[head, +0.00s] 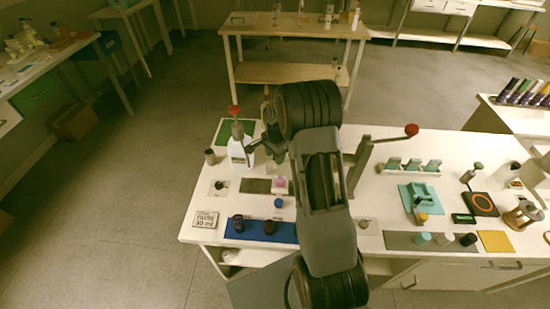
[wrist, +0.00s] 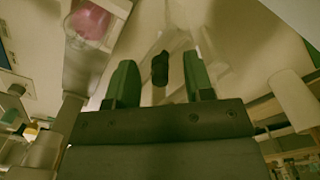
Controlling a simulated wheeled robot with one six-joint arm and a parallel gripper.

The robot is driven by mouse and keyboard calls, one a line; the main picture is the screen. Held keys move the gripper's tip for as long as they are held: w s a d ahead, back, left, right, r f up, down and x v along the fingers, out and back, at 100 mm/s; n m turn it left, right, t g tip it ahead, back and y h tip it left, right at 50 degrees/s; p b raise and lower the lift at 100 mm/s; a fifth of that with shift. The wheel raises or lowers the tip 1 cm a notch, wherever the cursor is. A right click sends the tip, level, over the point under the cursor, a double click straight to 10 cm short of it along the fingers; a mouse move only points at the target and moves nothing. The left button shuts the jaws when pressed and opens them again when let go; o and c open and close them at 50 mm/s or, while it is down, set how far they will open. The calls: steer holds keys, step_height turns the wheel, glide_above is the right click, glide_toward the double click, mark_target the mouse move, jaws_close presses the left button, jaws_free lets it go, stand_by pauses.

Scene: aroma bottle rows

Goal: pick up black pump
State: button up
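My gripper (head: 252,143) is over the back left of the white bench, close to a clear bottle (head: 237,154) with a red top (head: 234,111). In the wrist view, the two green fingers of my gripper (wrist: 157,85) are apart. A small dark object (wrist: 160,68) shows in the gap, touching neither finger; it may be the black pump, but I cannot tell for sure. In the head view, a small black piece (head: 220,185) lies on a white square at the left of the bench. My arm hides part of the bench's middle.
Two dark jars (head: 238,222) stand on a blue mat (head: 254,235) at the front left. A pink-topped item (head: 280,183) stands near my gripper. Teal items fill a white rack (head: 388,169).

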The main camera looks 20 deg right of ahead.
jaws_close()
stand_by(0.3)
